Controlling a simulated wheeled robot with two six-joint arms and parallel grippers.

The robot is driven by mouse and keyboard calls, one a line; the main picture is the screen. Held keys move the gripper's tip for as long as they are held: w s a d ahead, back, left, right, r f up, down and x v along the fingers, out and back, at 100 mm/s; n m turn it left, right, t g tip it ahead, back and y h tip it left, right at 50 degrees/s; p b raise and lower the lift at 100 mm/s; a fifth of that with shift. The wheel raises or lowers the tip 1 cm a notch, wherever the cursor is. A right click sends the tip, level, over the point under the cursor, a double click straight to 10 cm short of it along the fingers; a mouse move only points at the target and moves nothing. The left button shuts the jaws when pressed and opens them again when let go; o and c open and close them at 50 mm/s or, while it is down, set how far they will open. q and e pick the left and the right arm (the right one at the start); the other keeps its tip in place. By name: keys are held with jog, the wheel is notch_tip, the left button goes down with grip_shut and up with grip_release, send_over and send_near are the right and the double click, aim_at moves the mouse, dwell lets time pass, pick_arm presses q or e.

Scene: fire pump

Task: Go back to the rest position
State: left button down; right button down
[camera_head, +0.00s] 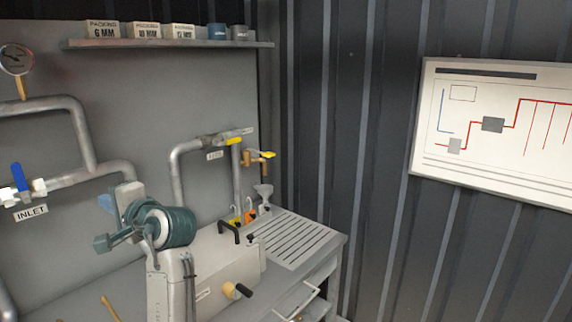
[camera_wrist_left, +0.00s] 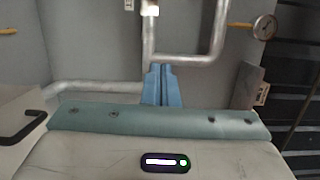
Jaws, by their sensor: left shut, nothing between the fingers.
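My left gripper (camera_head: 105,202) is in front of the grey wall panel, near the inlet pipework. Its blue fingers are small and partly hidden by my wrist in the head view. In the left wrist view the blue fingers (camera_wrist_left: 161,84) are together, with nothing seen between them. Grey pipe shows behind them, and I cannot tell the gap. My left arm rises from the bottom of the head view and bends at a teal joint. My right gripper is in neither view.
The inlet pipe (camera_head: 84,178) has a blue-handled valve (camera_head: 18,178) at left. A slatted bench top (camera_head: 292,240) and a black handle (camera_head: 230,230) lie right of my arm. A shelf (camera_head: 170,44) with boxes hangs above. A diagram board (camera_head: 480,172) hangs on the dark wall.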

pick_arm(q)
jog(key=s+f+n+h, duration=0.1)
jog(key=s+f+h, duration=0.35)
jog(key=f, duration=0.95)
jog(key=s+f+n+h, duration=0.1)
jog(key=s+f+h, duration=0.35)
jog(key=f, duration=0.95)
jog(key=s+d+f+n+g+h, duration=0.1)
jog(key=s+d+f+g+h, duration=0.15)
jog(key=s+f, duration=0.45)
jog(key=s+d+f+n+g+h, duration=0.1)
jog(key=s+d+f, duration=0.2)
jog(key=s, duration=0.8)
jog(key=s+d+f+n+g+h, duration=0.1)
jog(key=s+d+f+h, duration=0.2)
jog(key=s, duration=0.6)
jog(key=a+f+g, duration=0.2)
jog(key=a+f, duration=0.1)
jog(key=f, duration=3)
jog(key=s+a+f, duration=0.1)
jog(key=s+f, duration=1.7)
jog(key=shift+s+n+g+y, duration=0.2)
jog(key=shift+n+g+y, duration=0.15)
jog(key=shift+n+g, duration=0.1)
